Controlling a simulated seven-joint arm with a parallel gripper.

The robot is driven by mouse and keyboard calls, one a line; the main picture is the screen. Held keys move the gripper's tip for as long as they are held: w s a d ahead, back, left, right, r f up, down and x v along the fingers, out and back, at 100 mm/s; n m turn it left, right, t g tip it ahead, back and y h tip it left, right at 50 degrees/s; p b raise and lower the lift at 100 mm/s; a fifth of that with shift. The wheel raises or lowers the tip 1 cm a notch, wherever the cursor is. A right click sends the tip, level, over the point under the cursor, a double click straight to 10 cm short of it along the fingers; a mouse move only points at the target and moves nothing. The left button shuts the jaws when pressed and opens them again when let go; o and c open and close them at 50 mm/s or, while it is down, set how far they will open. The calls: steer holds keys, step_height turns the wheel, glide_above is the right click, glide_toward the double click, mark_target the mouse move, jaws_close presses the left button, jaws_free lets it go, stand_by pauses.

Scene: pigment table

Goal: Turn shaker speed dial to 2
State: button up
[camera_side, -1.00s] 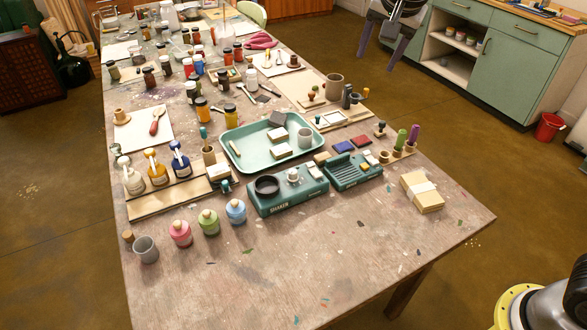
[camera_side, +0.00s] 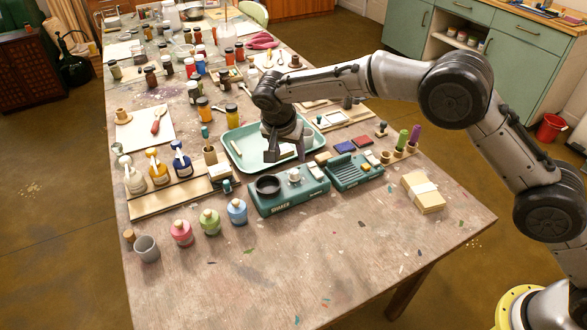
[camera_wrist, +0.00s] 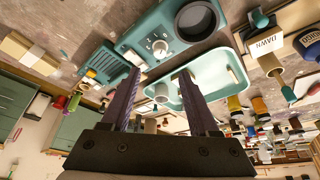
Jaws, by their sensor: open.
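The teal shaker (camera_side: 290,196) stands on the table in the side view, with a dark round cup holder on its left and a pale speed dial (camera_side: 294,176) on its right. The wrist view shows the shaker (camera_wrist: 140,33) at the top, its white dial (camera_wrist: 159,48) ringed by small marks too small to read surely. My gripper (camera_side: 286,156) is open and empty, pointing down above the tray, behind and above the dial. In the wrist view my gripper (camera_wrist: 160,72) has its two fingers apart, with the dial beyond the tips. Nothing touches the dial.
A teal tray (camera_side: 233,151) lies behind the shaker, partly hidden by my gripper. A second teal ridged device (camera_side: 352,172) stands close on the right. Blue, green and pink jars (camera_side: 237,212) stand front left. The table front is clear.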

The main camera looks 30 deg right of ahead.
mark_target(294, 171)
steer(key=x, duration=1)
jaws_close()
